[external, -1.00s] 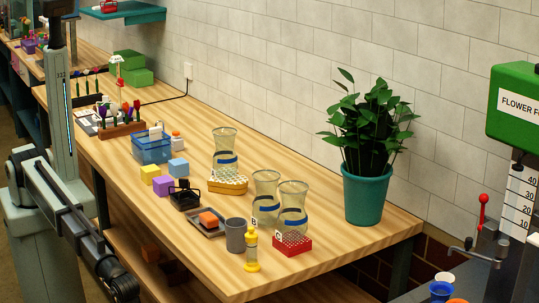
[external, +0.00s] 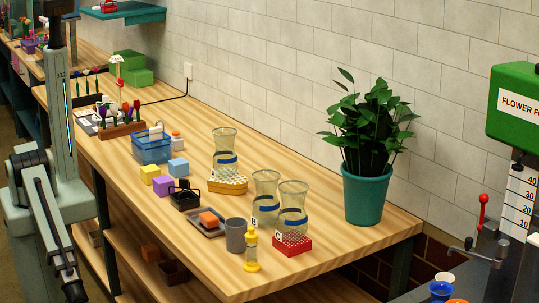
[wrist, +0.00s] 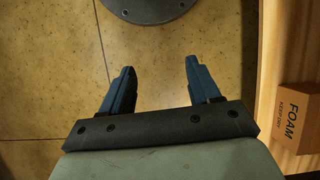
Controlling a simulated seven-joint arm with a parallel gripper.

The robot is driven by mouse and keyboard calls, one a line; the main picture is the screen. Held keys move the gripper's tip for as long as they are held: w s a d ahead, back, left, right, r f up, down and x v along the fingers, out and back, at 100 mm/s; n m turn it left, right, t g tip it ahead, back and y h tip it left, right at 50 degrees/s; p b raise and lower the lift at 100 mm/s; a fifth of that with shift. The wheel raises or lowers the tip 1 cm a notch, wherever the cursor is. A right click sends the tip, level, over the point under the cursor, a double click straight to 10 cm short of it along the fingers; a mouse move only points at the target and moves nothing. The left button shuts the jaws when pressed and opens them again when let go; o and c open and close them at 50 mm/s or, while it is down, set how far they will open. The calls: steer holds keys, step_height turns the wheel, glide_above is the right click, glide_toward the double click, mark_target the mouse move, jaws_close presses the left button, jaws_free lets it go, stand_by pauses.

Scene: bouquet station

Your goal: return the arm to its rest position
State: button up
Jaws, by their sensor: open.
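My gripper (wrist: 158,82) shows in the wrist view with its two blue fingers spread apart and nothing between them. It points down over the tan tiled floor, left of a wooden shelf edge. In the external view my arm is folded at the left, in front of the bench's left side. The fingers cannot be made out there.
The wooden bench (external: 330,262) carries vases (external: 292,210), a blue basket (external: 152,147), coloured cubes and a potted plant (external: 366,190). A foam box (wrist: 296,118) sits on the shelf at right in the wrist view. The floor below my gripper is clear.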

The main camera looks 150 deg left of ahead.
steer(key=s+d+f+g, duration=0.1)
steer(key=s+d+f, duration=0.1)
steer(key=s, duration=1.1)
steer(key=shift+s+m+g, duration=0.15)
steer(key=shift+m+g, duration=0.15)
